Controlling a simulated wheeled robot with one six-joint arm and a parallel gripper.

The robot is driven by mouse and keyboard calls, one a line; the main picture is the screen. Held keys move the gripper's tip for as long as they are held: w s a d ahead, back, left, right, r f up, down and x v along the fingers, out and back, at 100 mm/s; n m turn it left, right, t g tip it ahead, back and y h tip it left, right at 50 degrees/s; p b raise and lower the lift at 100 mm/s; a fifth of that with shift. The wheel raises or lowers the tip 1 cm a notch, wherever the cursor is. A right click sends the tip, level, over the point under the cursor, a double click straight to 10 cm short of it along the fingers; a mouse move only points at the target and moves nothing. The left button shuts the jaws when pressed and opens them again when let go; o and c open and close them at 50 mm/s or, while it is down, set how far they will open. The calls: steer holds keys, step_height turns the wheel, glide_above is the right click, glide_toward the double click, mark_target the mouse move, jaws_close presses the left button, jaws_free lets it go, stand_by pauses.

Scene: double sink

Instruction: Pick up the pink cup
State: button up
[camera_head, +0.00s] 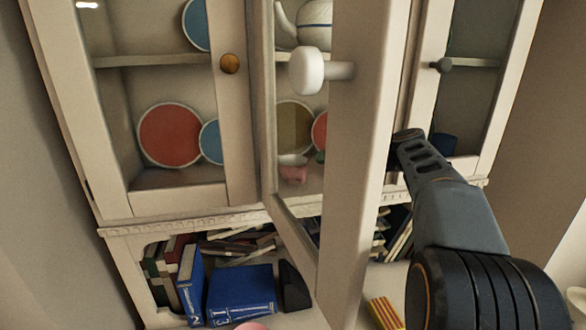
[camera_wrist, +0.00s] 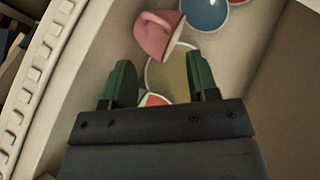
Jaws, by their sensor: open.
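The pink cup (camera_wrist: 158,34) shows at the upper middle of the wrist view, with its handle at upper left. In the head view a pink shape (camera_head: 293,174), apparently this cup, sits low in the cabinet and is seen through the door. My gripper (camera_wrist: 160,64) is open, its two green fingers spread apart and nothing held between them. The cup lies ahead of the fingertips, apart from them. In the head view the cabinet door frame hides most of my gripper.
The cabinet door (camera_head: 362,150) with a white knob (camera_head: 307,71) stands swung out beside my arm. Plates stand in the cabinet, including a red one (camera_head: 170,135) and a blue bowl or plate (camera_wrist: 204,13). Blue books (camera_head: 241,293) lie below.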

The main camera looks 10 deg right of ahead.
steer(key=shift+p+x, duration=0.9)
steer(key=shift+x, duration=2.2)
steer(key=shift+s+a+r, duration=0.1)
steer(key=shift+s+a, duration=0.05)
steer(key=shift+c, duration=0.3)
jaws_close()
